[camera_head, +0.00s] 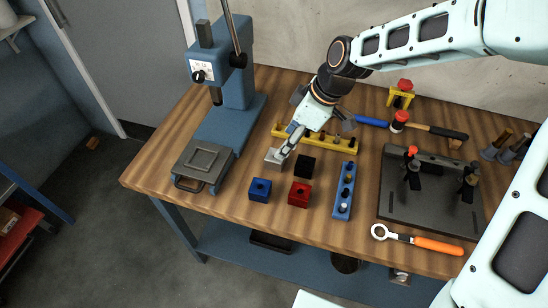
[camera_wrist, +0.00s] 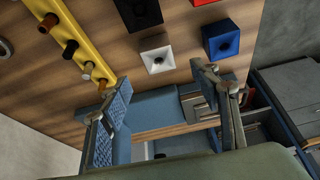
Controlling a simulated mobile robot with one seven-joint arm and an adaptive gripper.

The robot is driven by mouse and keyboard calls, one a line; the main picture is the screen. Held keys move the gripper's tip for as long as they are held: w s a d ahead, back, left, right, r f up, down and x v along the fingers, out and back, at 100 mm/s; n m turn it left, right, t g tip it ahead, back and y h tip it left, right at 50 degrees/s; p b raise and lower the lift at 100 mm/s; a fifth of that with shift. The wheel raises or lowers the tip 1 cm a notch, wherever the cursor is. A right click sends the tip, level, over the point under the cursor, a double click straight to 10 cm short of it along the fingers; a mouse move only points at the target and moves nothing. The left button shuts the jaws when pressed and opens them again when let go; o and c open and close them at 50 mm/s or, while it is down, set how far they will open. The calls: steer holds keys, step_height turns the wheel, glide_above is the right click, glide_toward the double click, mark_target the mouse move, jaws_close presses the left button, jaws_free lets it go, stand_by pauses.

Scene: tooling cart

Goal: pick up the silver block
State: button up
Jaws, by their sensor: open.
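The silver block (camera_head: 273,157) sits on the wooden bench, left of the black block. In the wrist view the silver block (camera_wrist: 157,60) shows a pale square top with a dark hole, above the gap between the fingertips. My gripper (camera_head: 284,150) is over the bench close to the silver block and partly overlaps it in the head view. In the wrist view my gripper (camera_wrist: 160,82) has its two fingers wide apart with nothing between them. I cannot tell its exact height above the block.
The black block (camera_head: 305,166), blue block (camera_head: 260,190) and red block (camera_head: 299,194) stand close by. A yellow peg rail (camera_head: 340,144) lies behind, a blue peg rail (camera_head: 344,190) to the right. A blue press (camera_head: 232,100) stands left. The front left bench is clear.

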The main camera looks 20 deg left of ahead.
mark_target(273, 155)
steer(key=x, duration=0.9)
steer(key=shift+c, duration=0.4)
steer(key=shift+w, duration=0.1)
steer(key=c, duration=1.4)
steer(key=shift+r, duration=0.1)
steer(key=shift+w+r, duration=0.1)
steer(key=shift+r, duration=0.45)
steer(key=s+d+r+p, duration=0.1)
steer(key=s+d+r, duration=0.1)
steer(key=s+r, duration=0.2)
steer(key=s+d+r+p, duration=0.1)
steer(key=s+d+r, duration=0.2)
steer(key=s, duration=0.1)
steer(key=s+d+r+p, duration=0.1)
steer(key=s+d+r, duration=0.1)
steer(key=s+r, duration=0.2)
steer(key=shift+d+r, duration=0.2)
steer(key=shift+r, duration=0.1)
